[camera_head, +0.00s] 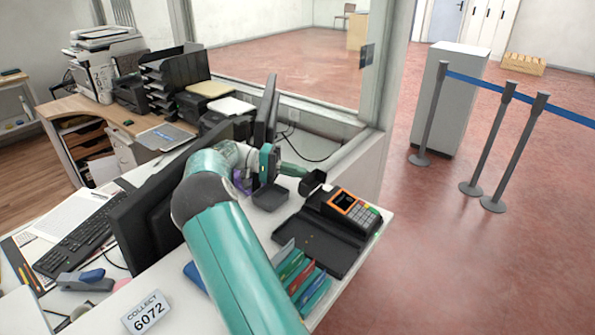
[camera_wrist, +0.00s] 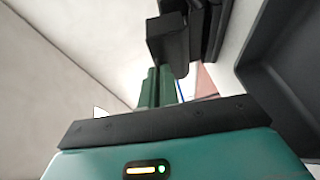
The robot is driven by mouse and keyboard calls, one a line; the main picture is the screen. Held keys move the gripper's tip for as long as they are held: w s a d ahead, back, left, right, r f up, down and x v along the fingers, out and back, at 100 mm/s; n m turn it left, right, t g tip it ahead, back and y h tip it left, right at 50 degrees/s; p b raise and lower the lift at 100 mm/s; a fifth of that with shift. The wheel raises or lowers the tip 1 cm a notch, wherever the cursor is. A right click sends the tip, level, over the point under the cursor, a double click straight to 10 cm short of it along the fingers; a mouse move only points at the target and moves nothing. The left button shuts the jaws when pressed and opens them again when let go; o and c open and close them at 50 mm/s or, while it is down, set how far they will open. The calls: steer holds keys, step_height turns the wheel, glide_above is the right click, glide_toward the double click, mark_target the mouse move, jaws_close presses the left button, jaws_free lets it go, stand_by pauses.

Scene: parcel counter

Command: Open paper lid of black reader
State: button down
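The black reader (camera_head: 327,208) lies on the white counter, with an orange-framed screen (camera_head: 344,201) and a keypad (camera_head: 366,215). A black box-like piece (camera_head: 312,182) stands tilted up at its left end and looks like the paper lid. My gripper (camera_head: 303,173) is beside this piece, its green fingers pointing at it. In the wrist view, the green fingers (camera_wrist: 158,88) lie side by side with no clear gap and look shut. A black block (camera_wrist: 168,40) is just beyond their tips; whether they touch it is unclear.
A small dark box (camera_head: 270,197) is below my gripper. A monitor (camera_head: 143,222) stands left of my arm, and a glass partition (camera_head: 290,50) rises behind.

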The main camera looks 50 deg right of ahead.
stand_by(0.4)
steer(key=c, duration=1.6)
jaws_free()
steer(key=shift+c, duration=0.2)
steer(key=shift+r, duration=0.15)
steer(key=s+a+r, duration=0.9)
steer(key=s+r, duration=0.1)
steer(key=r, duration=0.2)
steer(key=shift+s+r, duration=0.3)
